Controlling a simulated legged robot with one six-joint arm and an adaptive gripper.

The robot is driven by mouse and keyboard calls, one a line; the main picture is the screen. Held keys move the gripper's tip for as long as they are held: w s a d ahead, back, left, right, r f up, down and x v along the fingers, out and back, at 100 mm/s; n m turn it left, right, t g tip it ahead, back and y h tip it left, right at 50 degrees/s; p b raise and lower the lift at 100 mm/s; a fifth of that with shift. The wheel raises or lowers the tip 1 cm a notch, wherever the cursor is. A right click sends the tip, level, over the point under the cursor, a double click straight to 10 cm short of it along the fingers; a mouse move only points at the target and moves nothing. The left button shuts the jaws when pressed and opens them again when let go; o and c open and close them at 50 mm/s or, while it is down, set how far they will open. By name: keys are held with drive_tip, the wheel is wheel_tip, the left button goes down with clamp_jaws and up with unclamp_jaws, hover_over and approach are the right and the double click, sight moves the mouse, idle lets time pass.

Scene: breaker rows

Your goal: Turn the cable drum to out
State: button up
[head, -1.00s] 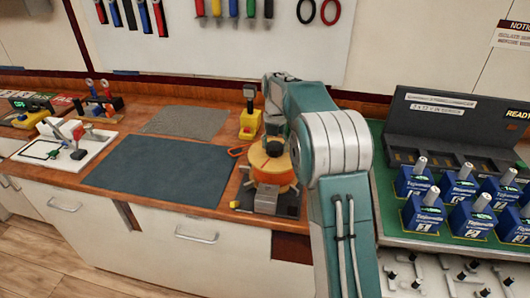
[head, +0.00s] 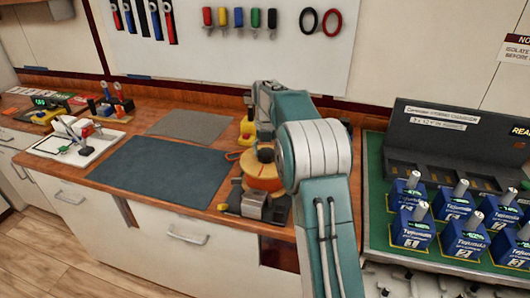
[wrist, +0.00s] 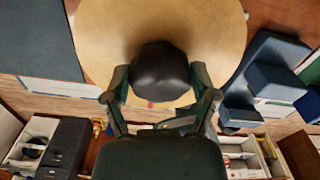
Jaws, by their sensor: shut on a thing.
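The cable drum (head: 262,178), orange with a pale wooden top flange, stands near the front edge of the bench, partly hidden by my arm in the head view. In the wrist view its round wooden flange (wrist: 100,35) fills the top middle, with a black knob (wrist: 160,70) on it. My gripper (wrist: 160,77) has one finger on each side of the knob and is shut on it. The head view hides the gripper behind my arm. No "out" marking is legible.
A dark mat (head: 158,172) lies left of the drum, and a yellow device (head: 247,132) stands behind it. Blue labelled breaker blocks (head: 412,228) stand on a green surface at the right. Tools hang on the wall board (head: 290,50).

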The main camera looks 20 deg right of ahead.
drive_tip(key=shift+w+r, duration=0.15)
drive_tip(key=shift+r, duration=0.05)
drive_tip(key=o, duration=1.2)
drive_tip(key=shift+f, duration=0.1)
wheel_tip(320, 180, up, 12)
drive_tip(key=shift+a, duration=0.1)
